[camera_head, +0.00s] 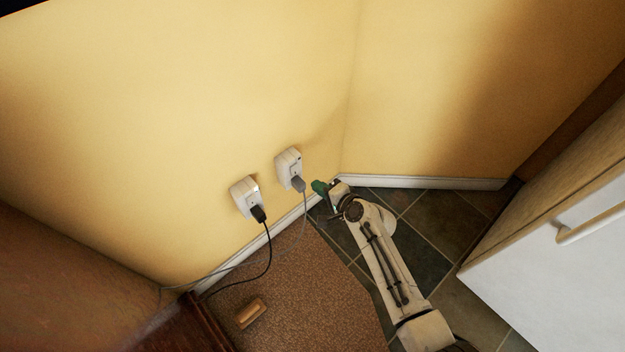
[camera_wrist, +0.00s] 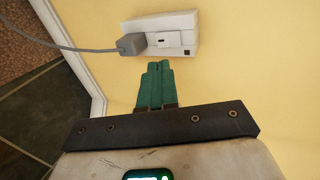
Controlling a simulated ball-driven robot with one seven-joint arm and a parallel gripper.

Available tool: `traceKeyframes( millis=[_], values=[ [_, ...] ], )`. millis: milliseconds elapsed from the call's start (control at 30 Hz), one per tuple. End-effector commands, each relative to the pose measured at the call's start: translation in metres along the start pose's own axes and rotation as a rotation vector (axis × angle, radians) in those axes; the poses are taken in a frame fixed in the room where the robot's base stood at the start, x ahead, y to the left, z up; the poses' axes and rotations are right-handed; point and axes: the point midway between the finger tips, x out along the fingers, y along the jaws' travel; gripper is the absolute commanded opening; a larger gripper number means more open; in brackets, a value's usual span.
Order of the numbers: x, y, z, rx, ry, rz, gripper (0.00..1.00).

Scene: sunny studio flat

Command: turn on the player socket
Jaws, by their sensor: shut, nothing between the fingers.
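Two white wall sockets are on the yellow wall in the head view. The left socket (camera_head: 242,194) holds a black plug (camera_head: 258,213) with a black cord. The right socket (camera_head: 286,163) holds a grey plug (camera_head: 298,184) with a grey cord. I cannot tell from any label which one is the player socket. My gripper (camera_head: 318,186) has green fingers and is just right of the grey plug. In the wrist view my gripper (camera_wrist: 157,66) is shut and empty, just below the socket with the grey plug (camera_wrist: 131,44). A small switch (camera_wrist: 162,40) sits right of that plug.
A white skirting board (camera_head: 415,182) runs along the wall foot. A white cabinet with a handle (camera_head: 590,222) stands at the right. A small wooden block (camera_head: 250,313) lies on the brown carpet (camera_head: 312,300). Dark tiles (camera_head: 412,246) lie under my arm.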

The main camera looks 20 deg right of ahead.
Motion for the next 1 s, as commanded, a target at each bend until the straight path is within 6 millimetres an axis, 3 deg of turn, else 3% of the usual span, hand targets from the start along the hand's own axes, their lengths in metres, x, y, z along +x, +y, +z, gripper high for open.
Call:
traceKeyframes(
  millis=[200, 367, 833, 1000],
  values=[
    [-0.038, -0.001, 0.0, 0.0, 0.001, 0.001, 0.0],
    [-0.052, 0.0, 0.0, 0.0, 0.001, 0.001, 0.0],
    [-0.055, 0.001, 0.0, 0.007, 0.0, -0.001, 0.0],
    [-0.054, 0.013, 0.0, 0.131, -0.001, -0.023, 0.0]
  ],
)
